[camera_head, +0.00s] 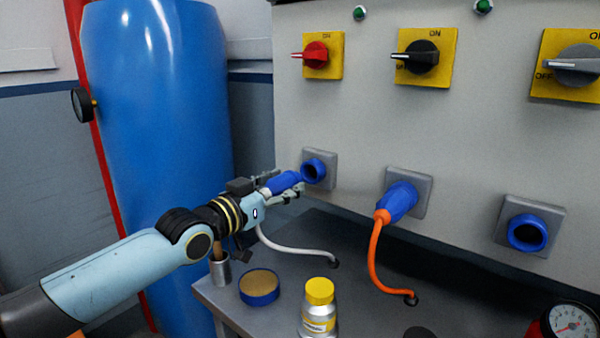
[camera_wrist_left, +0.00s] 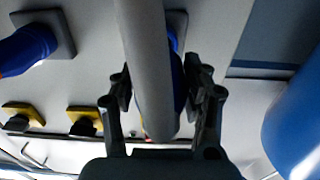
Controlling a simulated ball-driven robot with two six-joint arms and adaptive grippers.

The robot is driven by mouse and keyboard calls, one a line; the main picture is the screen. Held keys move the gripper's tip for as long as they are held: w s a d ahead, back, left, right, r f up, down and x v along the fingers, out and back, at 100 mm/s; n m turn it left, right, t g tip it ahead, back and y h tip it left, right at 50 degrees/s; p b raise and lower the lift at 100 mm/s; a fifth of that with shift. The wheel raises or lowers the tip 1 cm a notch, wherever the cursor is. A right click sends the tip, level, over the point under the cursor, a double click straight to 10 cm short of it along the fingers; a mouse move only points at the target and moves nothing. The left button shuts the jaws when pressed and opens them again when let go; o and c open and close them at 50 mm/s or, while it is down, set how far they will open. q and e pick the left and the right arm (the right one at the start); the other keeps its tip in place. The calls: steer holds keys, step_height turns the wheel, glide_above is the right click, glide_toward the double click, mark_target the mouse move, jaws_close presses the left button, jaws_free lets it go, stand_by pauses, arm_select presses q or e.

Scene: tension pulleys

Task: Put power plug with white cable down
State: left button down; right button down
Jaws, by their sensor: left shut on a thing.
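My left gripper (camera_head: 284,185) is shut on the blue power plug (camera_head: 286,181) with the white cable. The plug's tip is right beside the left blue wall socket (camera_head: 313,170), and its open ring still shows. I cannot tell whether they touch. The white cable (camera_head: 290,249) hangs from the plug's rear down to a hole in the table. In the left wrist view the pale cable (camera_wrist_left: 148,60) runs between the fingers and hides much of the blue plug (camera_wrist_left: 178,80). My right gripper is not in view.
An orange-cabled blue plug (camera_head: 400,203) sits in the middle socket; the right socket (camera_head: 527,233) is empty. On the grey table (camera_head: 225,300) stand a yellow-lidded bottle (camera_head: 319,308), a round blue tin (camera_head: 259,287) and a metal cup (camera_head: 220,271). A blue tank (camera_head: 155,110) stands behind my left arm.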

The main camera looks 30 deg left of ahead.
arm_select(q)
steer(key=shift+s+f, duration=0.1)
stand_by(0.6)
steer(key=shift+s+f, duration=0.1)
steer(key=shift+f, duration=0.2)
